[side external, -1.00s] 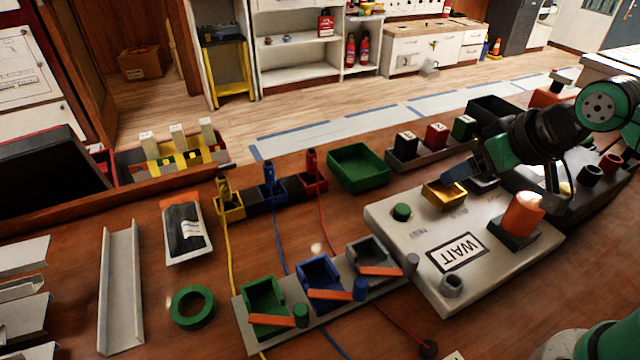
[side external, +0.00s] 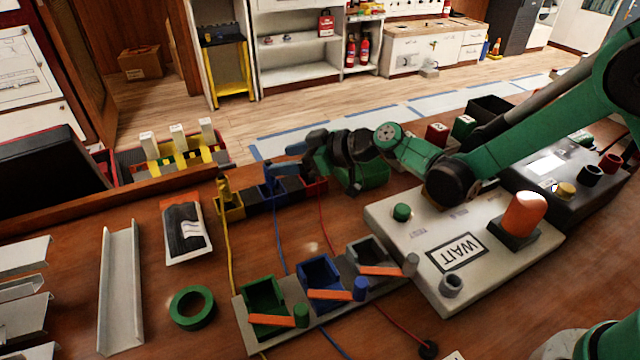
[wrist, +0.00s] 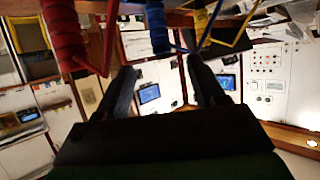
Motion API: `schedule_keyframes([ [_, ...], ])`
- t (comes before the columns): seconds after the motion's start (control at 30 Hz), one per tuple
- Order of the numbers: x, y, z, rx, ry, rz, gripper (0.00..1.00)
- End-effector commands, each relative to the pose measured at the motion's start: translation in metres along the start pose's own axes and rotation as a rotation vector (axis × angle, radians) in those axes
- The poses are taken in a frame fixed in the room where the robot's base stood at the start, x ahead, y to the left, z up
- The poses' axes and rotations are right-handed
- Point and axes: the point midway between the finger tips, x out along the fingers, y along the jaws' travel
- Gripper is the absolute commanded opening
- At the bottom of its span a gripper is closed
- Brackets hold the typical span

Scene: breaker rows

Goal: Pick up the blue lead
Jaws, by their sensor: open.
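The blue lead (side external: 269,178) stands upright in the blue holder of a small row, between the yellow lead (side external: 224,190) and the red lead, and its blue wire runs down toward the front. The red lead (wrist: 65,38) is left and the yellow lead (wrist: 201,22) right there. I cannot tell whether the fingers touch the lead.
A green tray (side external: 375,177) sits behind my wrist, partly hidden. The grey WAIT panel (side external: 400,245) with an orange knob (side external: 523,213) lies under my forearm. A row of green, blue and grey bins (side external: 320,273) stands in front. Green tape (side external: 192,308) lies left.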

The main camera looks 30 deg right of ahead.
Motion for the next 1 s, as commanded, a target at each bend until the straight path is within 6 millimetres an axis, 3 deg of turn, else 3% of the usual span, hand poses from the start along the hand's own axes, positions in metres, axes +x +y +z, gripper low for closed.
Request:
schedule_keyframes([
  [0.6, 0.062, -0.003, 0.005, -0.020, 0.028, -0.013, 0.62],
  [0.93, 0.067, -0.003, 0.005, -0.018, 0.029, -0.011, 0.62],
  [1.0, 0.067, -0.003, 0.005, -0.018, 0.028, -0.011, 0.45],
])
